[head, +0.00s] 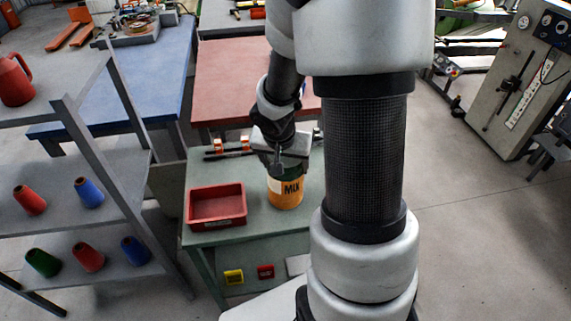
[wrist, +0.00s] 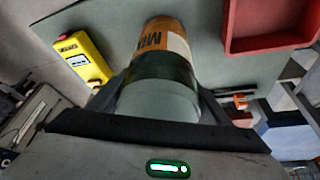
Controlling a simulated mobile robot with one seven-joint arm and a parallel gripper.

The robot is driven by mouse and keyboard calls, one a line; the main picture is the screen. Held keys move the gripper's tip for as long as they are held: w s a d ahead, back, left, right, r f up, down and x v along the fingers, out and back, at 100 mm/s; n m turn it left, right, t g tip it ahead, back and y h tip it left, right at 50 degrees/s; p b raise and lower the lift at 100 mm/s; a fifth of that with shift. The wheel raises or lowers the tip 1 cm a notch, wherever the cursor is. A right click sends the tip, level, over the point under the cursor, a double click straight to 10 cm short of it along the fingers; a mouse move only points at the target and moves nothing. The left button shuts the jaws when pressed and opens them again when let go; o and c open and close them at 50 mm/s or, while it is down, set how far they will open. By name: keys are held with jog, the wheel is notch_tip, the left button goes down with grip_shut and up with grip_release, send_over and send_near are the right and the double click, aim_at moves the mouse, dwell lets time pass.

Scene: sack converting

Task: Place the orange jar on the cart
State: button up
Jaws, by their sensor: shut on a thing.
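In the wrist view the jar (wrist: 167,35) sits between the two dark fingers of my gripper (wrist: 163,88). The green-topped stand (head: 252,225), which looks like the cart, lies under the jar. I cannot tell whether the jar's base touches its top. My gripper hides part of the jar's top.
A red tray (head: 217,204) stands on the green top, left of the jar. A yellow box (head: 233,277) and a red box (head: 265,271) show lower at the front. A shelf (head: 100,190) with several coloured cones stands at left. A red-topped table (head: 235,85) is behind.

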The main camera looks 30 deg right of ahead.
jog(key=shift+f, duration=0.15)
jog(key=o, duration=1.5)
jog(key=p+v, duration=0.4)
jog(key=v, duration=0.8)
jog(key=shift+r, duration=0.2)
